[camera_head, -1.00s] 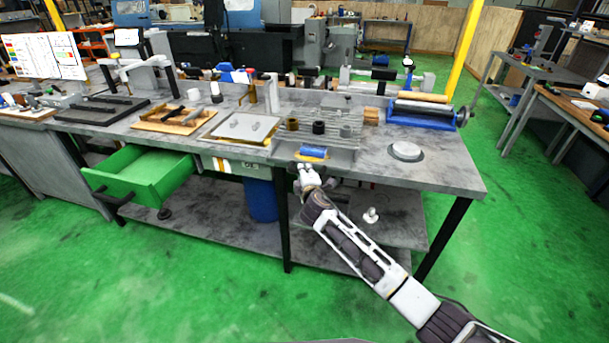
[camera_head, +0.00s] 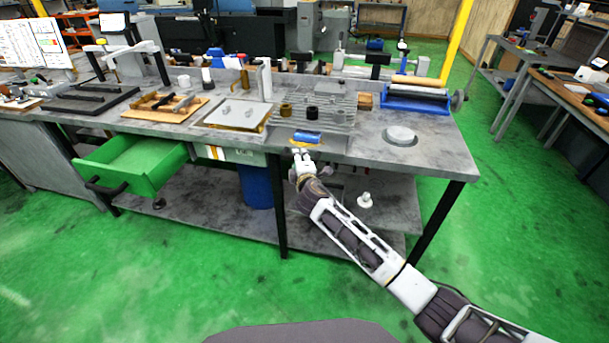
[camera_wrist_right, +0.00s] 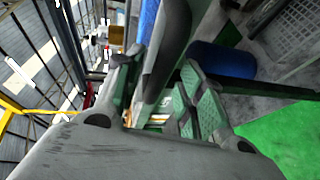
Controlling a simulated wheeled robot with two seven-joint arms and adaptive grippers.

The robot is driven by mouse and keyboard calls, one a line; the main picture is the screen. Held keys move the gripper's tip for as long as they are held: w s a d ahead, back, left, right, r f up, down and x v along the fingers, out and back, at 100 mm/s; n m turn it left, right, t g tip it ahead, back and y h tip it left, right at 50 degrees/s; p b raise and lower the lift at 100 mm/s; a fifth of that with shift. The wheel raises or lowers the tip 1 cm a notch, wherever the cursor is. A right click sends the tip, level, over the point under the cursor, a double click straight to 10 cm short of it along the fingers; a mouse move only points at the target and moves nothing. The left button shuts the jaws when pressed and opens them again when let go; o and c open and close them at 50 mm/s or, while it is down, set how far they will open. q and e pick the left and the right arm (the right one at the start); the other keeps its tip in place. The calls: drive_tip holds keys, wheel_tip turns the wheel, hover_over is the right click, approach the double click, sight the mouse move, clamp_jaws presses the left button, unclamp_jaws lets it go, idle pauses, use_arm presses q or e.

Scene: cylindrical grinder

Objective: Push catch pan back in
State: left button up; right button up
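At the bench's front edge, a flat grey pan-like piece (camera_head: 335,143) bears a blue roller (camera_head: 307,137) and a yellow patch; I take it for the catch pan, but cannot tell how far it sticks out. My right gripper (camera_head: 301,154) is at its front edge, just below the roller. In the right wrist view, the right gripper's green-padded fingers (camera_wrist_right: 158,95) stand apart, with a dark grey edge (camera_wrist_right: 172,45) running between them. I cannot tell whether they touch it. The left gripper is out of view.
A green drawer (camera_head: 135,165) stands pulled out at the left. A blue bin (camera_head: 256,187) and a white part (camera_head: 365,200) are on the lower shelf. The green floor before the bench is clear.

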drive_tip(key=s+r, duration=0.2)
drive_tip(key=s, duration=0.8)
drive_tip(key=shift+d, duration=0.4)
drive_tip(key=shift+s, duration=0.1)
